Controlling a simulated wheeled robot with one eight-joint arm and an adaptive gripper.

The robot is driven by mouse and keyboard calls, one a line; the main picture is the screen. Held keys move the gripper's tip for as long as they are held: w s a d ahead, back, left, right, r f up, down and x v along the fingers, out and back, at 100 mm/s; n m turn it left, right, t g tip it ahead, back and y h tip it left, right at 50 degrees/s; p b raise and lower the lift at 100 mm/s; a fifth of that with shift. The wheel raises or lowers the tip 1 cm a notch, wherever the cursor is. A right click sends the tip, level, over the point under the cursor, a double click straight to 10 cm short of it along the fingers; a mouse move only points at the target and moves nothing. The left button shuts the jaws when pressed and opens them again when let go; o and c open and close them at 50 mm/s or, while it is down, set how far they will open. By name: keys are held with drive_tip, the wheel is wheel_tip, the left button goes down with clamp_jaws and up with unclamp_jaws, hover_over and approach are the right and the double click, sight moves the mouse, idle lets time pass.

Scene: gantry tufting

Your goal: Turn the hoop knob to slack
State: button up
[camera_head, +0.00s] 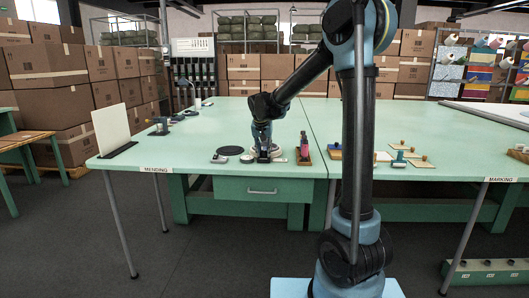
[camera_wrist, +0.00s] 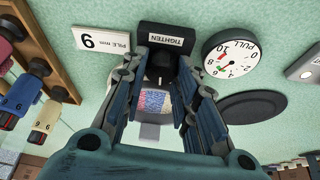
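The hoop knob (camera_wrist: 161,70) is a dark knob beneath a black "TIGHTEN" label (camera_wrist: 166,39) in the wrist view. My gripper (camera_wrist: 163,62) has its two fingers on either side of the knob. The fingers stand apart, but I cannot tell whether they touch the knob. A small panel with a red, blue and white pattern (camera_wrist: 155,102) shows between the fingers. The knob is hidden there.
A round "PULL" gauge (camera_wrist: 231,57) and a dark disc (camera_wrist: 252,107) lie right of the gripper. A "PILE mm" card (camera_wrist: 101,40) is on the left, with a wooden rack (camera_wrist: 62,70) of tools beyond. The table's left part is mostly clear.

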drive_tip(key=shift+d+n+y, duration=0.1)
drive_tip(key=shift+n+y, duration=0.8)
drive_tip(key=shift+n, duration=1.4)
drive_tip(key=o, duration=1.1)
drive_tip(key=v, duration=1.2)
drive_tip(key=shift+w, duration=0.1)
drive_tip(key=shift+f, duration=0.1)
